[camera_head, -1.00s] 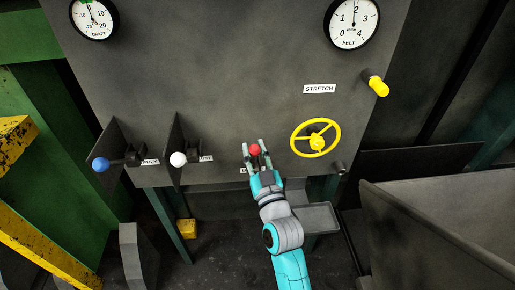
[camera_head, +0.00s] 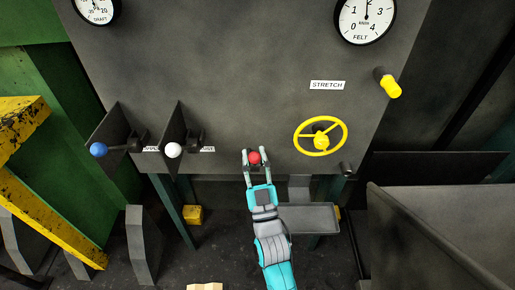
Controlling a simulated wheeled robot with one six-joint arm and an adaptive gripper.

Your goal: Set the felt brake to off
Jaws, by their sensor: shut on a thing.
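A red ball knob (camera_head: 254,158) stands at the lower edge of the dark control panel, left of the yellow handwheel. My gripper (camera_head: 256,155) reaches up from below, its two fingers on either side of the red knob and shut on it. The lever arm behind the knob and any label there are hidden or too small to make out, so I cannot read its setting. The FELT dial (camera_head: 366,17) is at the upper right, its needle pointing nearly straight up.
A lever with a blue knob (camera_head: 99,149) and one with a white knob (camera_head: 173,151) stand to the left beside upright plates. A yellow handwheel (camera_head: 320,137) and yellow handle (camera_head: 391,88) are to the right. A grey tray (camera_head: 310,219) sits below the panel.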

